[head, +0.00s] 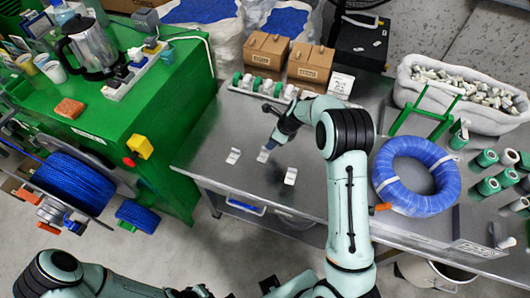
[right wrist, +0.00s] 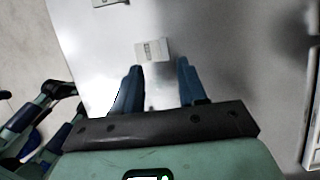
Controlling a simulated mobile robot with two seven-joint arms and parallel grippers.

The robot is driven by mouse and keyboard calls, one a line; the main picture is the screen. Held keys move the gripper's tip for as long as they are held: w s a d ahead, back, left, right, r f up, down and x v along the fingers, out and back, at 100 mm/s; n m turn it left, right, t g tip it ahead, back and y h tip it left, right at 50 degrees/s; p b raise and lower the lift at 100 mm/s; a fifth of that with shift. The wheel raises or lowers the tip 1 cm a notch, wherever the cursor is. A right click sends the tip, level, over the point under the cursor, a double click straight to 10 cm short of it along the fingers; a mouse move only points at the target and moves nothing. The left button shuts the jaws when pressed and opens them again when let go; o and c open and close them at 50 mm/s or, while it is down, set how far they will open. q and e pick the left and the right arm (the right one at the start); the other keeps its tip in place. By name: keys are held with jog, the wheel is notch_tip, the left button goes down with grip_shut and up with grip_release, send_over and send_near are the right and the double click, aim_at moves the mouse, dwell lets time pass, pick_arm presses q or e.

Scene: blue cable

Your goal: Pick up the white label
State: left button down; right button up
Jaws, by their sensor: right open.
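Three small white labels lie flat and apart on the grey metal table: a left one (head: 233,156), a middle one (head: 263,156) and a right one (head: 290,176). My right gripper (head: 268,148) is over the table at the middle label. In the right wrist view its two blue fingers (right wrist: 159,72) are open and empty. A white label (right wrist: 152,50) with dark print lies just past the fingertips, between their lines. Part of another label (right wrist: 110,2) shows at the top edge there. I cannot make out my left gripper; only parts of my left arm show at the bottom.
A white rack (head: 262,88) with green-ended spools and cardboard boxes (head: 310,62) stand behind the labels. A blue cable coil (head: 415,205) lies at the right. A green bench (head: 165,125) stands at the left. The table around the labels is clear.

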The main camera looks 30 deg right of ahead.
aim_at(264, 154)
jog(key=x, duration=0.7)
jog(key=shift+w+d+f, duration=0.25)
jog(key=shift+d, duration=0.05)
grip_shut()
